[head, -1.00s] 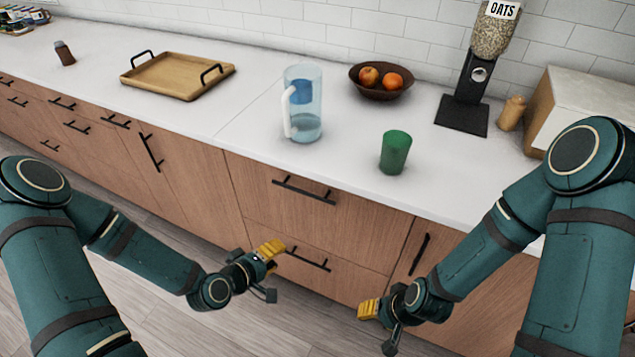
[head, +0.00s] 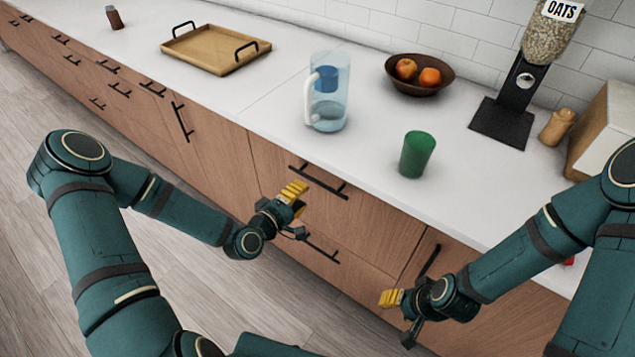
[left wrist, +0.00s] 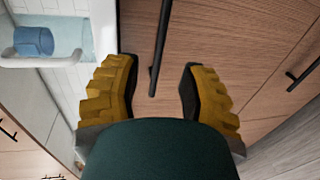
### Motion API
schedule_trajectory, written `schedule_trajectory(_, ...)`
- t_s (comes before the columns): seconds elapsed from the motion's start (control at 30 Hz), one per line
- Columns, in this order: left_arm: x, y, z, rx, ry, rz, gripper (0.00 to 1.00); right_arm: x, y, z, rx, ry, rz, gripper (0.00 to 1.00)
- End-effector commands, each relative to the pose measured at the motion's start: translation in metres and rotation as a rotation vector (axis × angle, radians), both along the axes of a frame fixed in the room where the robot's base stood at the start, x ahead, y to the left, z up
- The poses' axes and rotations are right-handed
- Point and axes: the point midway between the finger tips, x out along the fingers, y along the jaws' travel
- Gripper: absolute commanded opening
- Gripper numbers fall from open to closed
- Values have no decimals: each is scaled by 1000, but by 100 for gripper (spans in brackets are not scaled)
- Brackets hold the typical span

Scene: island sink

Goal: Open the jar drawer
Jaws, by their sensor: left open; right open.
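Wooden drawer fronts with black bar handles run below the counter; I cannot tell from labels which one is the jar drawer. The upper drawer (head: 365,222) in front of me is closed, with its black handle (head: 318,182) just above and right of my left gripper (head: 296,197). In the left wrist view, my left gripper (left wrist: 160,95) is open, with a black handle (left wrist: 158,50) reaching between its yellow fingers, apparently not gripped. A lower handle (head: 322,248) shows below the left gripper. My right gripper (head: 400,308) is by the cabinet at right, its fingertips partly hidden.
On the counter stand a clear pitcher (head: 328,100), a green cup (head: 416,155), a fruit bowl (head: 420,84), an oats dispenser (head: 515,95) and a wooden tray (head: 213,58). Grey floor (head: 150,270) is open at the left.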

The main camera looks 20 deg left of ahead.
Motion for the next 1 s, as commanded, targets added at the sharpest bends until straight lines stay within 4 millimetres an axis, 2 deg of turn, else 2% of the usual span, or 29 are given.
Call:
schedule_trajectory(0.2,40,-15,-9,-1,-1,-2,41,1,0,-6,0,-3,-1,47)
schedule_trajectory(0.4,63,-23,-14,0,0,-1,41,2,0,-9,0,-4,-1,47)
schedule_trajectory(0.6,72,-26,-16,0,1,0,41,2,0,-9,-1,-5,-2,47)
schedule_trajectory(0.83,73,-26,-15,0,1,0,41,2,0,-9,-1,-5,-2,47)
schedule_trajectory(0.87,73,-26,-15,0,1,0,44,2,0,-9,-1,-5,-2,47)
schedule_trajectory(0.9,72,-26,-15,0,1,0,30,2,0,-9,-1,-5,-2,47)
schedule_trajectory(1.0,72,-26,-15,0,1,0,0,2,0,-9,-1,-5,-2,47)
